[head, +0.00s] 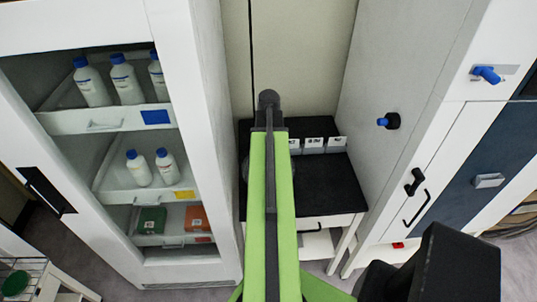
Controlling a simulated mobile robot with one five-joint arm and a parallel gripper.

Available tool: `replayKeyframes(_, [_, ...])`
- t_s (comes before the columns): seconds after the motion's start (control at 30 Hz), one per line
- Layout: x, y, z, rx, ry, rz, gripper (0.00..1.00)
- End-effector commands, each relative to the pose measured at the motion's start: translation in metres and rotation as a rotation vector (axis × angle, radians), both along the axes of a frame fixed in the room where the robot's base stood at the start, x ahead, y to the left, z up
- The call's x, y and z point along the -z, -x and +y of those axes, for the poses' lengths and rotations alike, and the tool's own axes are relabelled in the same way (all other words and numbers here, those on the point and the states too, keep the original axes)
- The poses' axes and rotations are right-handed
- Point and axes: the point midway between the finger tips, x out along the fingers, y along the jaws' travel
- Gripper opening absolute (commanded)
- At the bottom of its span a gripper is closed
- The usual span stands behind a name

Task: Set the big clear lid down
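My green arm reaches forward over a black-topped bench (330,178) between two white cabinets. The arm ends in a dark grey joint near the bench's back edge. My gripper is hidden behind or below the arm, so its fingers do not show. I cannot clearly make out the big clear lid. A faint greyish patch shows just left of the arm over the bench, but I cannot tell what it is.
Small white-and-grey boxes (313,144) stand at the bench's back right. The bench front right is bare. An open white cabinet (185,120) with bottles stands left. A tall white cabinet (400,90) with blue knobs stands close on the right.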

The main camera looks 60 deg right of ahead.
Motion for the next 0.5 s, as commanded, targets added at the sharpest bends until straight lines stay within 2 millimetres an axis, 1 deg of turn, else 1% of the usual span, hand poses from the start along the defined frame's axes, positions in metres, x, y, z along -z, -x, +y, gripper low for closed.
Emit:
replayKeyframes(0.17, [0.0067, -0.0002, 0.0002, 0.0, 0.0, 0.0, 0.0])
replayKeyframes(0.27, [0.0064, -0.0002, 0.0002, 0.0, 0.0, 0.0, 0.0])
replayKeyframes(0.3, [0.0062, -0.0003, 0.0001, -0.001, 0.0, 0.0, 0.31])
replayKeyframes(0.47, [0.0062, -0.0004, 0.0003, -0.001, 0.0, 0.0, 0.52])
replayKeyframes(0.5, [0.0062, -0.0005, 0.0003, -0.001, 0.0, 0.0, 0.52])
